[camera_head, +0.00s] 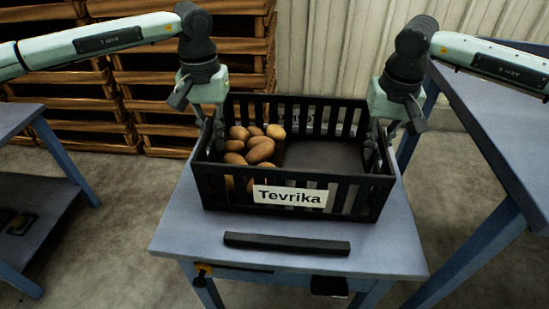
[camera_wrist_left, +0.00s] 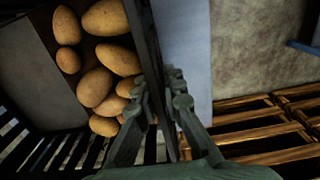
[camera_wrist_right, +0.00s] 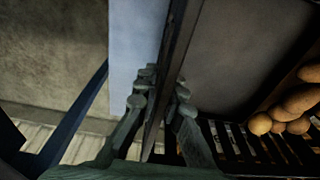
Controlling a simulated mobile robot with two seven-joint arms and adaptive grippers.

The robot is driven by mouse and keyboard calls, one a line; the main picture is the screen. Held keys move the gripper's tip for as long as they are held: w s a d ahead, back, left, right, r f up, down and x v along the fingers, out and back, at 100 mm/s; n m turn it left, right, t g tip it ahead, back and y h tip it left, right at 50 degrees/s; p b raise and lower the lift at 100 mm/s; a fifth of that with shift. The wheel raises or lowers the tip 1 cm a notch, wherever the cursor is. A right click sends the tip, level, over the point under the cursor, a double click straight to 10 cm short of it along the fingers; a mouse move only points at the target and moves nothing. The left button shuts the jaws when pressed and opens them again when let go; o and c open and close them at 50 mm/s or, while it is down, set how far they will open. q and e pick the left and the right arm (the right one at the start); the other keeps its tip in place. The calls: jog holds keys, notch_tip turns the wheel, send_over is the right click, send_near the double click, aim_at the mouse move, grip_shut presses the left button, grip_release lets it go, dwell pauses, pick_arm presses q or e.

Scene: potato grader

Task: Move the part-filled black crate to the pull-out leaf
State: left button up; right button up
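The part-filled black crate (camera_head: 343,194) has slatted walls and a white "Tevrika" label. Several potatoes (camera_head: 258,152) lie in its left half; a bare dark floor shows in the right half. It is upright over a blue-grey tabletop (camera_head: 190,230); I cannot tell whether this is the pull-out leaf, or whether the crate touches it. My left gripper (camera_wrist_left: 158,88) has its fingers on both sides of the crate's left wall, closed against it. My right gripper (camera_wrist_right: 165,82) grips the right wall the same way. In the head view the fingertips are partly hidden.
A black bar (camera_head: 286,243) lies along the tabletop in front of the crate. A blue table (camera_head: 505,130) stands close on the right, and blue framework (camera_head: 65,150) on the left. Stacked wooden pallets (camera_head: 135,90) stand behind. Open concrete floor shows at front left.

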aim_at(211, 122)
pick_arm(q)
jog(key=shift+w+r, duration=0.1)
jog(key=shift+r, duration=0.1)
grip_shut()
pick_arm(e)
jog(key=shift+r, duration=0.15)
grip_shut()
